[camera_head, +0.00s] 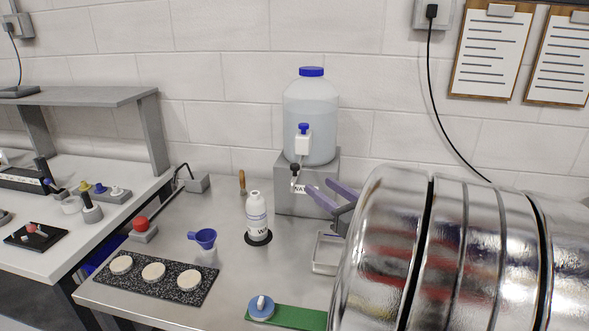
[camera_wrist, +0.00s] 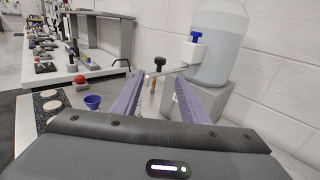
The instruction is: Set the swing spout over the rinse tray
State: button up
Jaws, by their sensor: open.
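A clear carboy with a blue cap (camera_head: 311,110) has a white tap (camera_head: 303,140) low on its front. The swing spout (camera_head: 294,180), with a black knob on it, hangs from the tap in front of the grey stand. The metal rinse tray (camera_head: 326,254) lies on the bench to the right of the spout, partly hidden by my arm. My gripper (camera_head: 318,185) is open, its purple fingers just right of the spout. In the wrist view, the spout (camera_wrist: 172,71) and its black knob show between and beyond the fingertips (camera_wrist: 158,74); I cannot tell whether they touch.
A white bottle (camera_head: 257,215) stands on a black disc left of the tray. A blue funnel (camera_head: 203,238), a speckled board with round discs (camera_head: 132,289) and a green mat (camera_head: 288,317) lie nearer. The grey stand (camera_head: 321,200) is close to my fingers.

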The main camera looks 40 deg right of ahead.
aim_at(295, 168)
jog(key=w, duration=0.4)
jog(key=w+d, duration=0.1)
jog(key=w, duration=0.8)
jog(key=shift+w+d, duration=0.1)
jog(key=shift+d, duration=0.25)
jog(key=shift+c, duration=0.5)
grip_shut()
